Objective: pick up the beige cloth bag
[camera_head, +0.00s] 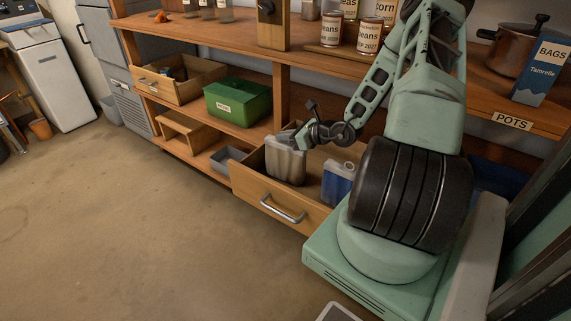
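A greyish-beige item (284,166) stands upright in the open wooden drawer (262,195), at its left end. It looks more like a jug than a cloth bag, and I cannot tell its material. I see no other thing that is clearly a beige cloth bag. My gripper (301,139) is at the top right of this item, reaching in from the right. The fingertips are small and partly merge with the item's top, so I cannot tell whether they touch it or are open or shut.
A blue-labelled jug (337,185) stands in the same drawer, to the right. A green box (237,101) and an open wooden drawer (178,79) are on the shelf behind left. Cans (369,36) and a pot (512,47) stand on the upper shelf.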

